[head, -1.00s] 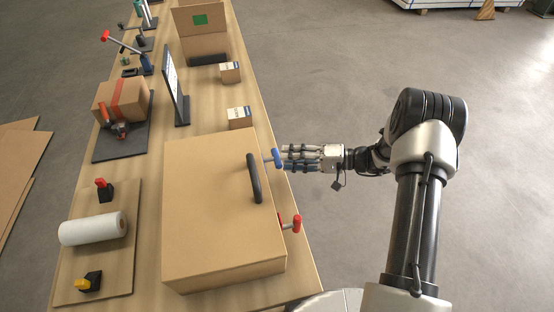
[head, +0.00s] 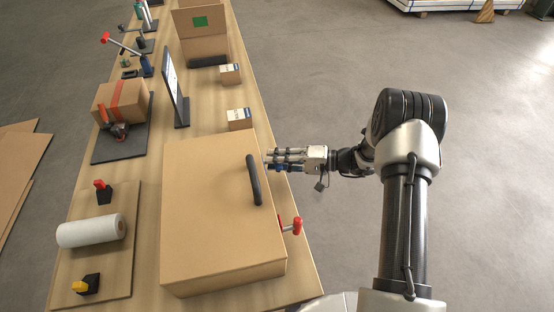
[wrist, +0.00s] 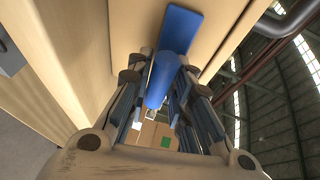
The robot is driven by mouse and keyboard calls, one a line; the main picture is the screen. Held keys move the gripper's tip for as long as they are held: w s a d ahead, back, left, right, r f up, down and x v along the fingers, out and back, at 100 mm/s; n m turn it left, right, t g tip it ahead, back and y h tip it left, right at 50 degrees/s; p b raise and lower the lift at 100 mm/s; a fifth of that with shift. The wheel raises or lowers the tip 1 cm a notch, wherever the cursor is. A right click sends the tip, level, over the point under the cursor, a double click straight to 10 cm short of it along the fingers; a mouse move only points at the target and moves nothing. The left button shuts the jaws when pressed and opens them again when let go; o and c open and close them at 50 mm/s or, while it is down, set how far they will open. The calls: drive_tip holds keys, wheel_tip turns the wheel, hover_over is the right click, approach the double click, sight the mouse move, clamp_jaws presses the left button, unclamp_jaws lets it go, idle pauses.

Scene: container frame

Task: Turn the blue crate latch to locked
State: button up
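The crate (head: 210,200) is a large tan box with a black bar handle (head: 254,180) on its lid. Its blue latch (wrist: 178,32) fills the top middle of the wrist view, a flat blue plate with a rounded lever coming toward the camera. My gripper (head: 267,159) is at the crate's right side, level with the blue latch, which it mostly hides in the head view. In the wrist view my gripper (wrist: 163,72) has its fingers on both sides of the blue lever. The fingers look spread, with no clear grip on it. The latch's exact angle is hard to tell.
A red latch (head: 292,225) sticks out of the same crate side, nearer the front. Small boxes (head: 240,119), a dark upright panel (head: 176,88) and a board with a white roll (head: 92,230) share the table.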

drive_tip(key=shift+f, duration=0.1)
clamp_jaws()
drive_tip(key=shift+m, duration=0.3)
drive_tip(key=m+g+h, duration=0.1)
drive_tip(key=m, duration=0.1)
drive_tip(key=shift+m+p, duration=0.3)
drive_tip(key=shift+p, duration=0.1)
drive_tip(key=m+g+h, duration=0.1)
drive_tip(key=m+g, duration=0.1)
drive_tip(key=m, duration=0.1)
drive_tip(key=shift+g+h+p, duration=0.3)
drive_tip(key=shift+p, duration=0.05)
drive_tip(key=m+g, duration=0.2)
drive_tip(key=shift+f+m+h, duration=0.15)
drive_tip(key=shift+m+h, duration=0.15)
drive_tip(key=shift+m, duration=0.1)
drive_tip(key=shift+m+g+b, duration=1.05)
drive_tip(key=shift+m+g, duration=0.25)
drive_tip(key=shift+m, duration=0.2)
